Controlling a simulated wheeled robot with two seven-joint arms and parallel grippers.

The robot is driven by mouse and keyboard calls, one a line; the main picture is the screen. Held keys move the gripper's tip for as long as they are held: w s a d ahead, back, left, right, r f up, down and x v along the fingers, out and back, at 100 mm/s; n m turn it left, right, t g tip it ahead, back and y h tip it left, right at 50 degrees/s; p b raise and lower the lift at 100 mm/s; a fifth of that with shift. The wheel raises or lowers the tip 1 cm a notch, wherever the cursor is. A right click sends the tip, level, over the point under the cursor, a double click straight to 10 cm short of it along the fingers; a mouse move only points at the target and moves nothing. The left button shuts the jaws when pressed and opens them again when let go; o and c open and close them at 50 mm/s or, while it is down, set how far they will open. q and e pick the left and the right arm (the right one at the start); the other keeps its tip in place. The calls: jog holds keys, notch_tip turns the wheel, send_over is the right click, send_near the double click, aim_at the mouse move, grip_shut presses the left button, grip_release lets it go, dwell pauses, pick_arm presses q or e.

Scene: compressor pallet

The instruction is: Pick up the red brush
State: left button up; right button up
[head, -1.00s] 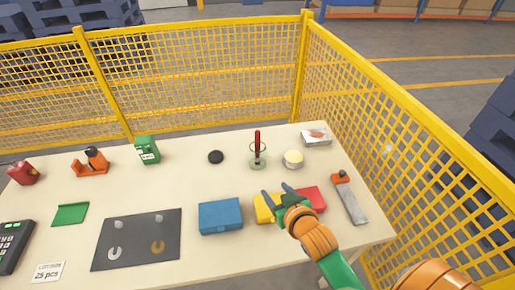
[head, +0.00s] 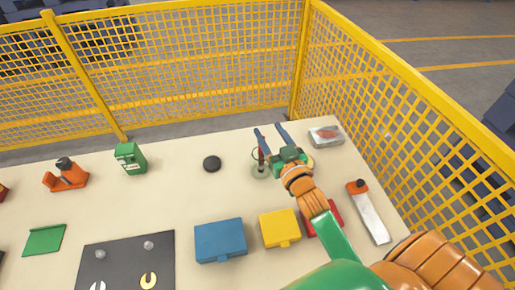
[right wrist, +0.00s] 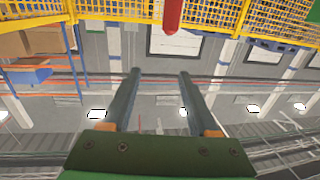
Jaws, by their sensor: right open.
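The red brush (head: 261,155) stands upright in a clear glass jar (head: 259,171) at the back of the table. My right gripper (head: 270,130) is open and empty, its two fingers stretching past the upper right side of the jar. The gripper partly hides the brush in the head view. In the right wrist view the red handle (right wrist: 172,15) shows at the top edge, beyond the open fingertips (right wrist: 160,72) and not between them. I cannot tell the exact gap between them. My left gripper is not in view.
A black disc (head: 212,163) lies left of the jar, and a metal tin (head: 326,134) sits to its right. Blue (head: 220,241) and yellow (head: 280,229) boxes are in front. A scraper-like tool (head: 370,213) lies near the right edge. Yellow mesh fencing (head: 200,75) stands behind the table.

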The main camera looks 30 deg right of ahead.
jog(key=b, duration=0.6)
send_over(261, 155)
jog(key=s, duration=0.3)
notch_tip(261, 155, down, 7)
jog(key=w, duration=0.2)
jog(key=w+p, duration=0.1)
jog(key=w, duration=0.1)
jog(key=w+r, duration=0.1)
jog(key=w, duration=0.2)
jog(key=shift+d+p, duration=0.35)
jog(key=shift+d, duration=0.05)
grip_shut()
